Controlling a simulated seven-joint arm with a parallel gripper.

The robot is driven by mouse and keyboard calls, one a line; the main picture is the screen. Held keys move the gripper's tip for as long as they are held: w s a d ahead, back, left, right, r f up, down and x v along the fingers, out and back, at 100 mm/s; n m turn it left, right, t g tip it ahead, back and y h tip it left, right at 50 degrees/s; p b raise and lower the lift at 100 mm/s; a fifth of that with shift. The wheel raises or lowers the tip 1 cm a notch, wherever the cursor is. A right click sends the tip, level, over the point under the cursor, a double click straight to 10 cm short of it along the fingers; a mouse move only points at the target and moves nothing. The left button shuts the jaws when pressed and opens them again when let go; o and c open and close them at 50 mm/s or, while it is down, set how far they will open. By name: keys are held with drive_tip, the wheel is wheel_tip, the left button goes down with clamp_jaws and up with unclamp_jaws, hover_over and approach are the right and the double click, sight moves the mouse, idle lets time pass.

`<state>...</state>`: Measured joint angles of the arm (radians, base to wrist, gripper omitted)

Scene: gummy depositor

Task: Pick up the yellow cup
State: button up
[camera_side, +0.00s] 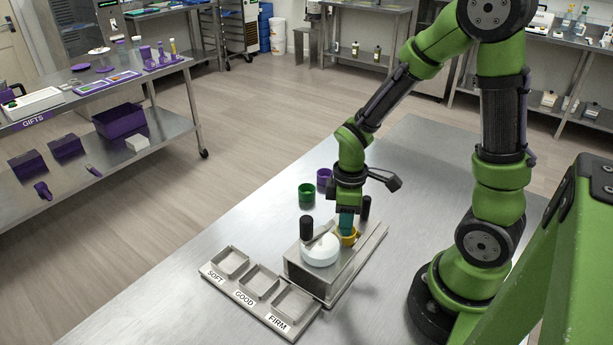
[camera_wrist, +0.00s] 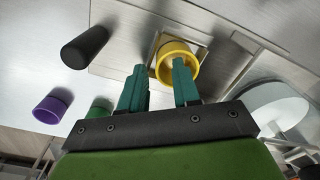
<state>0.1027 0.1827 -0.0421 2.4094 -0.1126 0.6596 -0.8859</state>
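The yellow cup (camera_side: 350,238) stands on the metal depositor stand, partly hidden behind my gripper (camera_side: 346,225) in the side view. In the wrist view the yellow cup (camera_wrist: 166,49) sits upright in a square recess, its open mouth showing. My gripper (camera_wrist: 160,68) has two teal fingers spread apart with a gap between them. The right finger overlaps the cup's mouth, and the left finger is just outside its left rim. I cannot tell whether either finger touches the cup.
A green cup (camera_side: 306,194) and a purple cup (camera_side: 324,180) stand behind on the table. A white round dish (camera_side: 320,250) and black posts (camera_side: 306,228) are close beside my gripper. A tray labelled SOFT, GOOD, FIRM (camera_side: 249,294) lies in front.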

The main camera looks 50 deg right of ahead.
clamp_jaws()
wheel_tip(320, 180, up, 10)
idle(0.7)
idle(1.7)
